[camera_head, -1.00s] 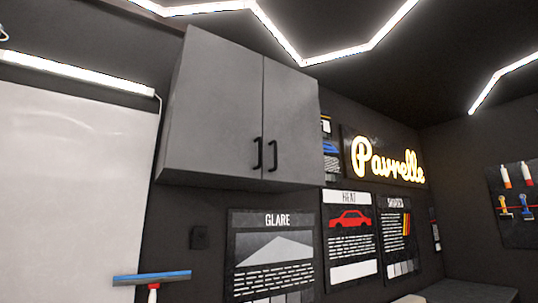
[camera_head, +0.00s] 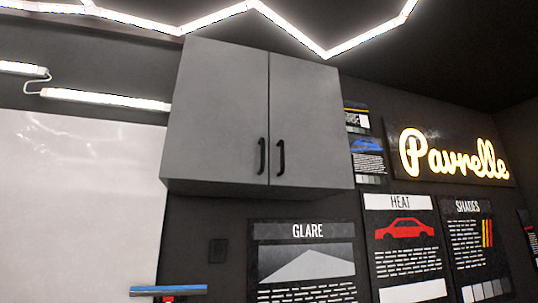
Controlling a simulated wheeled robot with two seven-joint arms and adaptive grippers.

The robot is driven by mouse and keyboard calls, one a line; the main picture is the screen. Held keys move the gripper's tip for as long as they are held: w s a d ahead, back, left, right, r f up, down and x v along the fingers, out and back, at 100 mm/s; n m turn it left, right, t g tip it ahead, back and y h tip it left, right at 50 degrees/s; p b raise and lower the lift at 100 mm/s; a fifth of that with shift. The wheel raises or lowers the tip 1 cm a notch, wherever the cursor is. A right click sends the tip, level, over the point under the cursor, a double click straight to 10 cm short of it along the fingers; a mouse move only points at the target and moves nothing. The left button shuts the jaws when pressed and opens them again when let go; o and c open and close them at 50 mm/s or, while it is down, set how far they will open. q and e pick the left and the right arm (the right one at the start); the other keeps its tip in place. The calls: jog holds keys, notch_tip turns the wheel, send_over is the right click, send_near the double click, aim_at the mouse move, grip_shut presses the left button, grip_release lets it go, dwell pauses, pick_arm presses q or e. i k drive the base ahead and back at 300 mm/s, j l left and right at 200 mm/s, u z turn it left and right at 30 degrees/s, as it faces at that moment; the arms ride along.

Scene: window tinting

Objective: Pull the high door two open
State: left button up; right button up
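A grey wall cabinet (camera_head: 215,120) hangs high in the middle of the head view. It has two doors side by side, both shut, with a thin seam between them. The left door has a black vertical handle (camera_head: 262,156) by the seam. The right door (camera_head: 308,120) has a matching black handle (camera_head: 281,157) just across the seam. I cannot tell from the picture which door is called two. Neither of my grippers shows in the view.
Below the cabinet hang a GLARE poster (camera_head: 305,262) and a HEAT poster (camera_head: 405,240). A glowing Pavrelle sign (camera_head: 455,157) is to the right. A white panel (camera_head: 75,200) stands at left, with a blue squeegee (camera_head: 168,290) at the bottom edge. The space before the cabinet looks clear.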

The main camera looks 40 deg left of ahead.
aim_at(308, 145)
jog(key=i+l+u, duration=0.45)
jog(key=l, duration=0.25)
jog(key=i+l+u, duration=0.25)
jog(key=l, duration=0.15)
jog(key=k+j, duration=0.05)
